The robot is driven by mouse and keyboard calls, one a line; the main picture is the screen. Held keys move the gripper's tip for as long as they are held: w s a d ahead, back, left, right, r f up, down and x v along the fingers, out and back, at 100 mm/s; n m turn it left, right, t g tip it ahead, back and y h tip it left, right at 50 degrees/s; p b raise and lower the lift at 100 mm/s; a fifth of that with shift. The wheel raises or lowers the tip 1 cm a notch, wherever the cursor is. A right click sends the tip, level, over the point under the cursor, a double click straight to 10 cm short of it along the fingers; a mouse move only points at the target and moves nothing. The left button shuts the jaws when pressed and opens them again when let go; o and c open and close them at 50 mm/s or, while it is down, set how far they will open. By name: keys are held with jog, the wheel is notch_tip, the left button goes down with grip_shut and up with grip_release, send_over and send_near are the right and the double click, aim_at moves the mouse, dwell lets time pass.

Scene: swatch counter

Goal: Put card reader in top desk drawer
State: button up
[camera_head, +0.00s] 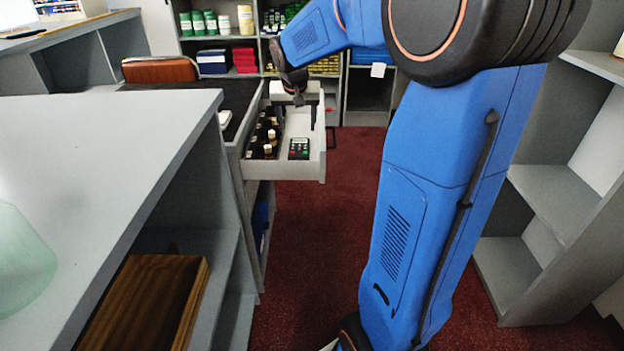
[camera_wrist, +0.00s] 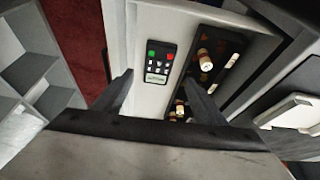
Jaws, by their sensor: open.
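The card reader (camera_head: 299,148) is a small black keypad device with a red and a green button. It lies flat in the open top desk drawer (camera_head: 318,160), on the bare floor of the right compartment. The wrist view shows the card reader (camera_wrist: 159,62) between and beyond the tips of my gripper (camera_wrist: 160,92). The fingers are spread, with nothing between them. In the head view my gripper (camera_head: 300,95) hangs above the back part of the drawer, apart from the reader.
The grey counter (camera_head: 90,140) is at the left. Grey shelves (camera_head: 545,190) stand at the right. Red carpet (camera_head: 335,220) is clear in front of the drawer.

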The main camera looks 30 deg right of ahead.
jog(key=s+a+f+n, duration=0.1)
jog(key=s+a, duration=0.4)
jog(key=s, duration=0.6)
jog(key=s+a+f+n+y, duration=0.1)
jog(key=s+a+n, duration=0.2)
jog(key=s, duration=0.8)
jog(key=s+a+f+n+y, duration=0.1)
jog(key=s+a, duration=0.5)
jog(key=s, duration=0.6)
jog(key=shift+a+f+n+t, duration=0.15)
jog(key=shift+a+n+t, duration=0.2)
jog(key=shift+n, duration=0.35)
